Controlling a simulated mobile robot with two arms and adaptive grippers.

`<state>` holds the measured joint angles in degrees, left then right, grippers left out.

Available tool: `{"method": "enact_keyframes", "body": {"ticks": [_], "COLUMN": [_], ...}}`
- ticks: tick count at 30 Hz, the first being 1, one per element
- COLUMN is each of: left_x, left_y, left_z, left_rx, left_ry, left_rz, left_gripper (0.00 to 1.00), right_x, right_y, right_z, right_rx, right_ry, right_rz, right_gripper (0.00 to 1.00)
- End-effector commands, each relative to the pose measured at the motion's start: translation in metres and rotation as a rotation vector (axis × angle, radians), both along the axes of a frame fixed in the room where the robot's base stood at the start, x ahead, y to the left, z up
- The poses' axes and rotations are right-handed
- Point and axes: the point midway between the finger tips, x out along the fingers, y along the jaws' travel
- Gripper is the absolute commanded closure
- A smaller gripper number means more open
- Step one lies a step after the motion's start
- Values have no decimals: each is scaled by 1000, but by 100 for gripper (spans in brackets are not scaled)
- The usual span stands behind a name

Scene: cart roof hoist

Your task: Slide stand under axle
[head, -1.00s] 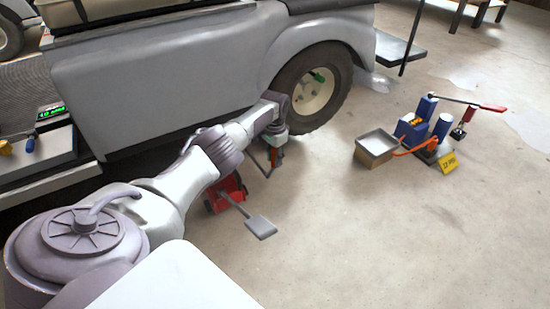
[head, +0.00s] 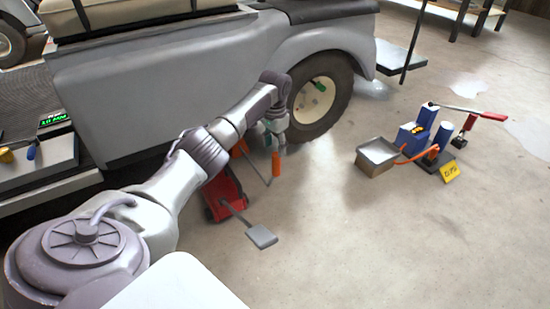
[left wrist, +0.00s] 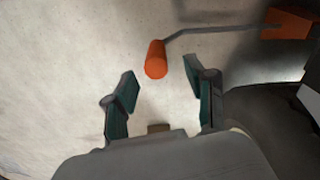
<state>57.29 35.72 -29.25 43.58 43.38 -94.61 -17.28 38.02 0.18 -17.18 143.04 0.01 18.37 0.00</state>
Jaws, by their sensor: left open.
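The stand is orange, with a bent grey rod that ends in an orange grip (head: 276,164). Its orange body (head: 240,148) shows partly behind my arm in the head view. In the left wrist view the grip (left wrist: 156,60) lies beyond the fingertips, and the rod runs right to the orange body (left wrist: 290,22). My left gripper (head: 274,138) is open just above the grip in the head view; its two fingers (left wrist: 160,88) are apart and hold nothing. The axle is hidden under the grey vehicle (head: 160,95), behind the wheel (head: 318,100). My right gripper is out of view.
A red jack (head: 223,195) with a grey pedal (head: 262,237) stands in front of the stand, near my forearm. A blue pump unit (head: 425,130) and a grey-topped box (head: 377,155) stand on the right. The floor between is clear.

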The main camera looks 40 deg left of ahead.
Motion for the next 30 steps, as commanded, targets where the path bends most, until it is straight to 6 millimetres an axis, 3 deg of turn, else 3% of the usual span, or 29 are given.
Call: {"method": "enact_keyframes", "body": {"ticks": [3, 9, 26, 30], "left_x": [1, 0, 0, 15], "left_y": [1, 1, 0, -15], "left_z": [20, 34, 34, 28], "left_rx": [1, 1, 1, 29], "left_ry": [-3, 0, -2, -76], "left_rz": [0, 0, -1, -39], "left_gripper": [44, 44, 44, 44], "right_x": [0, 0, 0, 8], "right_y": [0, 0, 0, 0], "right_z": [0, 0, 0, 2], "right_rx": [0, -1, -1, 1], "right_ry": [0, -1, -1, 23], "right_rz": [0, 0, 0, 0], "right_gripper": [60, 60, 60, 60]}}
